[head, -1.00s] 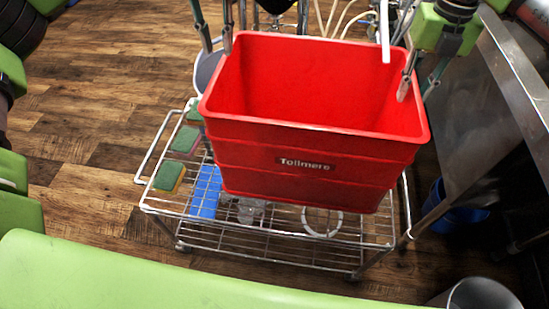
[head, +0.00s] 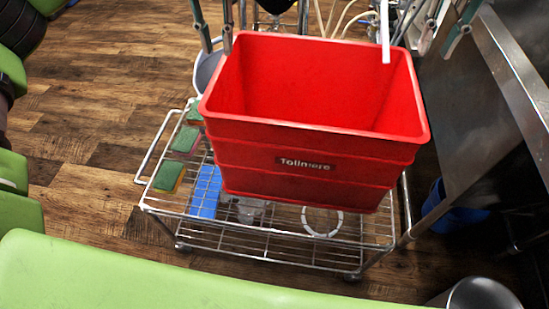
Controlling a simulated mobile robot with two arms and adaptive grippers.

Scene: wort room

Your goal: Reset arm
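A large red bin (head: 300,150) labelled "Tollmere" sits upright and empty on a wire rack cart (head: 270,240) in the head view. My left gripper (head: 216,46) is at the bin's back left corner. Its two fingers are spread apart with nothing visible between them, and one tip is beside the bin's rim. I cannot tell if that tip touches the rim. My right gripper (head: 446,42) is at the top right, beyond the bin's right rim and clear of it. Its fingers are spread and empty. The palms of both grippers are cut off by the top edge.
Green sponges (head: 168,178) and a blue item (head: 205,192) lie on the cart's left part. A white ring (head: 322,222) shows below the bin. A steel panel (head: 485,110) stands close on the right, with a dark blue bucket (head: 455,215) beneath. Wooden floor is clear at left.

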